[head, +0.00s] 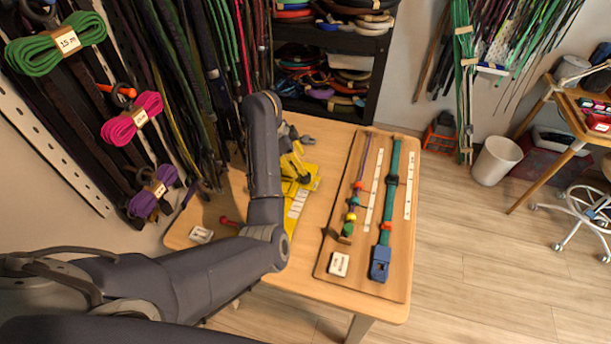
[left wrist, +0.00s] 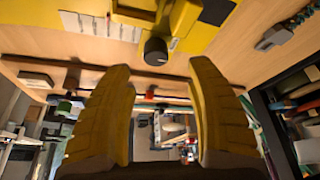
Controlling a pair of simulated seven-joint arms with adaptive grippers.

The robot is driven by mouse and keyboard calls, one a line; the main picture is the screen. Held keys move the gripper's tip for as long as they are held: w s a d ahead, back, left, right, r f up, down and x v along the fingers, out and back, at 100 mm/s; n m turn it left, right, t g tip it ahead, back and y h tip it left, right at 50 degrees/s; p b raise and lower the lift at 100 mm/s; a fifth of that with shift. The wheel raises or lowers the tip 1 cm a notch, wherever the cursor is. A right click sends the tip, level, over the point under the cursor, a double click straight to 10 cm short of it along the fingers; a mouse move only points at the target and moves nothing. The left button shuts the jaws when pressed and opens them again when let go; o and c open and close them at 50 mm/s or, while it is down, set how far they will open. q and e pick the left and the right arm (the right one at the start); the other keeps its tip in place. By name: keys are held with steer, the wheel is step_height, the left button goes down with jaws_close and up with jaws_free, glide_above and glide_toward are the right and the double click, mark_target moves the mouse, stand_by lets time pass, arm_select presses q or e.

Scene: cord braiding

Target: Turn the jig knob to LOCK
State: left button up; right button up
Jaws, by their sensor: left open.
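The yellow jig (head: 289,222) lies on the wooden table, partly hidden behind my left arm in the head view. It also fills the top of the left wrist view (left wrist: 120,38). A round black knob (left wrist: 155,51) sticks out from the jig, just beyond my left fingertips and roughly between them. My left gripper (left wrist: 159,68) is open, its two yellow fingers wide apart with nothing between them. The fingers do not appear to touch the knob. The knob's setting and any LOCK mark cannot be read. My right gripper is out of view.
A white label block (head: 201,235) and a small red-ended item (head: 229,221) lie at the table's left. Hanging cords (head: 190,90) crowd the left wall. The table's front right edge is clear.

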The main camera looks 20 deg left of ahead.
mark_target(306, 177)
arm_select(q)
steer(key=shift+s+d+f, duration=0.15)
steer(key=shift+d+f, duration=0.2)
steer(key=shift+x, duration=2.85)
steer(key=shift+a, duration=0.1)
jaws_close()
